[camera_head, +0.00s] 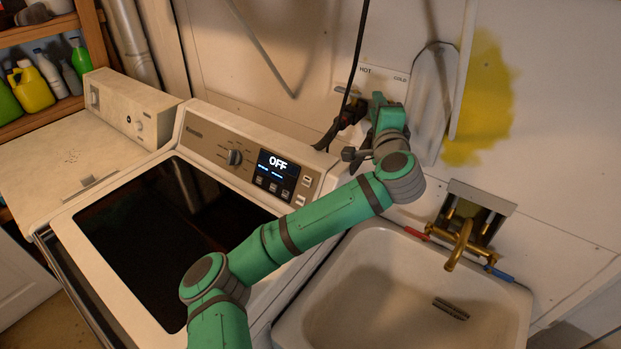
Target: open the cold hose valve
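The valve plate (396,75) is on the back wall between the washer and the sink, with "HOT" at its left and "COLD" at its right. A dark valve and hose fitting (350,114) shows below the HOT label. The cold hose valve is not clearly visible; my wrist covers the area below the COLD label. My gripper (379,101) is at the end of my green arm, close to the plate. I cannot tell whether it touches a valve. Its fingers are not clear enough to tell open from shut.
The washer (196,124) with an "OFF" display is at the left below my arm. The sink (372,300) with a brass faucet (461,241) is at the lower right. A board (432,100) hangs right of the plate. Bottles stand on a shelf (42,117) at far left.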

